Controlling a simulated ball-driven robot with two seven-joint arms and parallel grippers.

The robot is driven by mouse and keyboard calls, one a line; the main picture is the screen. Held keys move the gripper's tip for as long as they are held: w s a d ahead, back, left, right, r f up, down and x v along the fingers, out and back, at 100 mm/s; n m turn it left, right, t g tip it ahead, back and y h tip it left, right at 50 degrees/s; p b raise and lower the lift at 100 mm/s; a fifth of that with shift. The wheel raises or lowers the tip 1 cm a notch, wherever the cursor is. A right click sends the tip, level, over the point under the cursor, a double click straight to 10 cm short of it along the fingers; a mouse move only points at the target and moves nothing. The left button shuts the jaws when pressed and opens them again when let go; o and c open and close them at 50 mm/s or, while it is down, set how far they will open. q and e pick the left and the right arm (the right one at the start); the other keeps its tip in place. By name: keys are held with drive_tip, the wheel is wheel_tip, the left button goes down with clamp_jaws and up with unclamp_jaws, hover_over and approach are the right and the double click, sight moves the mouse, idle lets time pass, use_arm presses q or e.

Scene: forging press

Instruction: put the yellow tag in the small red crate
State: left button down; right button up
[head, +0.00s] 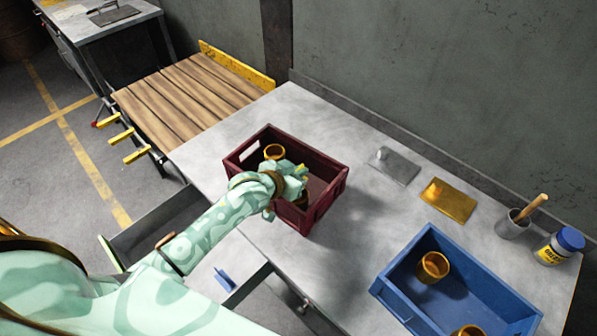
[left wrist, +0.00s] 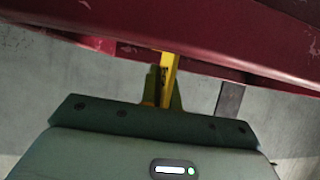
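The small red crate (head: 326,200) stands on the grey table in the head view. Its dark red wall (left wrist: 220,35) also crosses the top of the left wrist view. My left gripper (head: 298,175) is over the crate and hides part of its inside. In the left wrist view the gripper's fingers (left wrist: 166,92) are close together on a narrow yellow strip, which looks like the yellow tag (left wrist: 169,70) seen edge-on. The strip overlaps the crate's lower edge in that view. Whether the tag touches the crate, I cannot tell. My right gripper is not in view.
A brass-coloured cup (head: 274,152) is in the red crate. A blue crate (head: 398,306) with brass-coloured cups stands at the front right. A grey plate (head: 394,166), a yellow plate (head: 448,200), a grey holder (head: 512,225) and a blue-lidded jar (head: 560,246) stand behind it.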

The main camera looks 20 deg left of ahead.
use_arm(q)
drive_tip(key=shift+f, duration=0.1)
drive_tip(key=shift+f, duration=0.5)
drive_tip(key=c, duration=1.6)
unclamp_jaws()
drive_tip(key=shift+c, duration=0.2)
drive_tip(key=shift+r, duration=0.15)
drive_tip(key=p+v, duration=0.3)
drive_tip(key=v, duration=0.9)
drive_tip(key=shift+r, duration=0.4)
